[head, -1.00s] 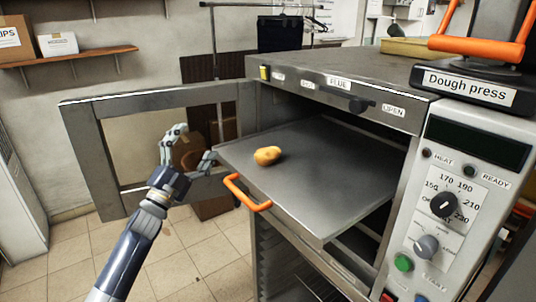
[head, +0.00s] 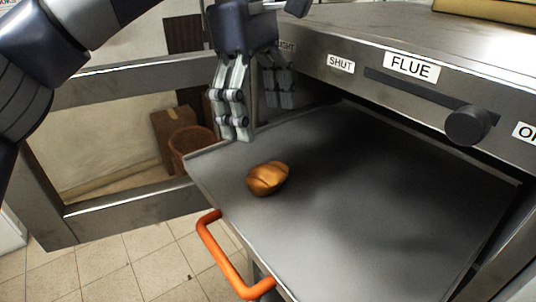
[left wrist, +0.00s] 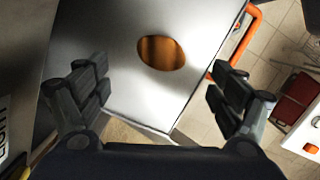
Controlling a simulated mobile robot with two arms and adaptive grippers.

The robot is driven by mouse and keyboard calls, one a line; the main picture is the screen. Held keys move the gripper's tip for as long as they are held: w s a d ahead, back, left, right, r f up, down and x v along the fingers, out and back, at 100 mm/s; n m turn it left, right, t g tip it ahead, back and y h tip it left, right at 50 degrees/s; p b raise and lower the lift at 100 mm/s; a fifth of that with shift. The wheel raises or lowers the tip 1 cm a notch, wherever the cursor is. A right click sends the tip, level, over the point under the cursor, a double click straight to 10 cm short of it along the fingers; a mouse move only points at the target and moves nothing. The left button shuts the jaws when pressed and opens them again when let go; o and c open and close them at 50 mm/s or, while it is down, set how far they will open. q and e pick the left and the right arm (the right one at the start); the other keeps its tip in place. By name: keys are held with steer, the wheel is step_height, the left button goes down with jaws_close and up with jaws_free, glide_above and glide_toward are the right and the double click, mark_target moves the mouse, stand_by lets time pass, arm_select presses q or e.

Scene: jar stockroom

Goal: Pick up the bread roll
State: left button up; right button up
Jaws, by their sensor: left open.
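The bread roll (head: 267,178) is golden brown and lies on the grey metal tray (head: 360,210), near the tray's left edge. My left gripper (head: 262,128) is open and empty, above and behind the roll in the head view, with its fingers pointing down. In the left wrist view the roll (left wrist: 161,53) lies beyond the fingertips, in line with the gap between the two fingers (left wrist: 165,88). The gripper does not touch the roll. My right gripper is not in view.
The tray sticks out of the oven opening, under the oven's front panel (head: 400,85) with its dark knob (head: 467,125). An orange handle (head: 222,262) is at the tray's front. The open oven door (head: 130,205) stands at left. The tray around the roll is bare.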

mark_target(267, 166)
arm_select(q)
steer(key=f, duration=0.3)
steer(key=shift+s+a+f, duration=0.2)
steer(key=shift+s+f, duration=0.2)
steer(key=shift+w+d+f, duration=0.1)
steer(key=shift+f, duration=0.2)
steer(key=f, duration=0.2)
steer(key=d+f+p, duration=0.1)
steer(key=f, duration=0.1)
steer(key=shift+d+f, duration=0.1)
steer(key=shift+f, duration=0.55)
steer(key=c, duration=1.1)
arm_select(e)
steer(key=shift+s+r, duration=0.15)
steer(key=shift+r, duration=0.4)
